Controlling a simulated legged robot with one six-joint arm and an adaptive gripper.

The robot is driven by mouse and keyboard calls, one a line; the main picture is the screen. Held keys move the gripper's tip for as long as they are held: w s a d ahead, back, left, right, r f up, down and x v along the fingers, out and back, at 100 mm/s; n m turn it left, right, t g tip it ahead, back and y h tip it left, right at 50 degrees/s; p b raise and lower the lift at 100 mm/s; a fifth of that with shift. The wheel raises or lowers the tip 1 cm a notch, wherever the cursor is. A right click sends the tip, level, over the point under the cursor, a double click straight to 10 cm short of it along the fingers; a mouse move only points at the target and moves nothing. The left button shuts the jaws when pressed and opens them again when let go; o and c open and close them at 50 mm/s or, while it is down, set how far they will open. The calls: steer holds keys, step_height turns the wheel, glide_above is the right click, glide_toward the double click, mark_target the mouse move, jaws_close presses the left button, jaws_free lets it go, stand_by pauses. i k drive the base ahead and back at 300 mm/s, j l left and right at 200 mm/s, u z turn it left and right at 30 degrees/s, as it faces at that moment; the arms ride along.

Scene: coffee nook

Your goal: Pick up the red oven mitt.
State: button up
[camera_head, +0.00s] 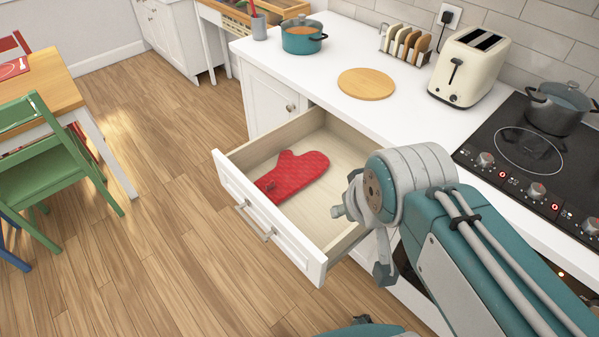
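The red oven mitt (294,173) lies flat in an open drawer (236,186) below the counter. Its thumb and rounded end point toward the back of the drawer, and the drawer front hides part of its cuff. My gripper (362,240) is at the right side of the drawer, to the right of the mitt and apart from it. My arm covers part of the gripper, so I cannot tell how far its fingers are apart. Nothing shows held in it.
The white counter (330,98) carries a teal pot (302,38), a round wooden board (366,84), a toast rack (405,44) and a cream toaster (468,68). A stove (520,150) with a dark pot (557,108) is at right. Wooden floor (165,220) is clear left of the drawer.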

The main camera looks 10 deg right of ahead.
mark_target(291, 173)
steer(key=i+j+z, duration=0.1)
steer(key=j, duration=0.25)
steer(key=i+j, duration=0.3)
steer(key=i+j+z, duration=0.15)
steer(key=j, duration=0.2)
steer(key=i+j, duration=0.2)
steer(key=j, duration=0.2)
steer(key=z, duration=0.05)
